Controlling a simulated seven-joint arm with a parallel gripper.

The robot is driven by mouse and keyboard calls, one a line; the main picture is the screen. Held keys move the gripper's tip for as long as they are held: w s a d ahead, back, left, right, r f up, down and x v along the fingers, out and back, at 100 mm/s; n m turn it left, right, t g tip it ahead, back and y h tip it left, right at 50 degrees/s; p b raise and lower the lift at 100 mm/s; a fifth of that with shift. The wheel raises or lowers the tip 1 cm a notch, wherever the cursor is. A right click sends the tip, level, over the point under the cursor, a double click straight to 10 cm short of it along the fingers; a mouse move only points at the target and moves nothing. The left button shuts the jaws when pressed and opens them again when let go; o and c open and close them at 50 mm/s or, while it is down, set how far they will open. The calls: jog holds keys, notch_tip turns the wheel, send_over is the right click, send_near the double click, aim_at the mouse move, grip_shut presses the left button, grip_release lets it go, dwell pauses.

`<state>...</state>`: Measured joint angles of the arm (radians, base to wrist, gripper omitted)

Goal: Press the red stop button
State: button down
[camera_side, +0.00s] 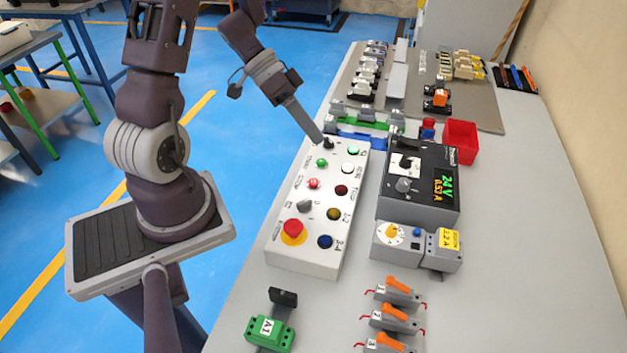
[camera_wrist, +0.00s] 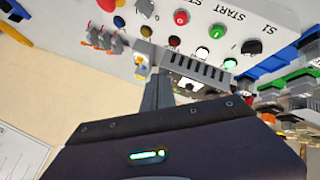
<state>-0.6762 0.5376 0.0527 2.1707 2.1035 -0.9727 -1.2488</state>
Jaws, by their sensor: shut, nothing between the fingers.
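A white button box (camera_side: 278,262) stands on the grey table. A small red button with a white mark (camera_side: 314,183) is in its left column, below a green button (camera_side: 321,162); the red button also shows in the wrist view (camera_wrist: 181,17). A larger red mushroom button on a yellow ring (camera_side: 293,230) is at the box's near end. My gripper (camera_side: 321,139) is shut and empty, pointing down at the box's far end, close to a black knob (camera_side: 328,145). I cannot tell whether it touches. Its fingers show in the wrist view (camera_wrist: 158,85), apart from the red button.
The box also carries a black selector (camera_side: 305,206), and white, dark red, yellow and blue buttons. A dark power supply (camera_side: 418,205) stands to its right, with a red bin (camera_side: 460,142) behind. Orange-levered clamps (camera_side: 396,316) and a green block (camera_side: 268,333) are in front.

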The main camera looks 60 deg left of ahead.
aim_at(310, 180)
jog(key=shift+s+d+f+g, duration=0.1)
jog(key=shift+s+d+g, duration=0.05)
jog(key=shift+s+g, duration=0.2)
jog(key=shift+f, duration=4.4)
jog(key=shift+f, duration=0.1)
jog(key=shift+f, duration=0.3)
jog(key=shift+f, duration=0.4)
jog(key=shift+r, duration=0.85)
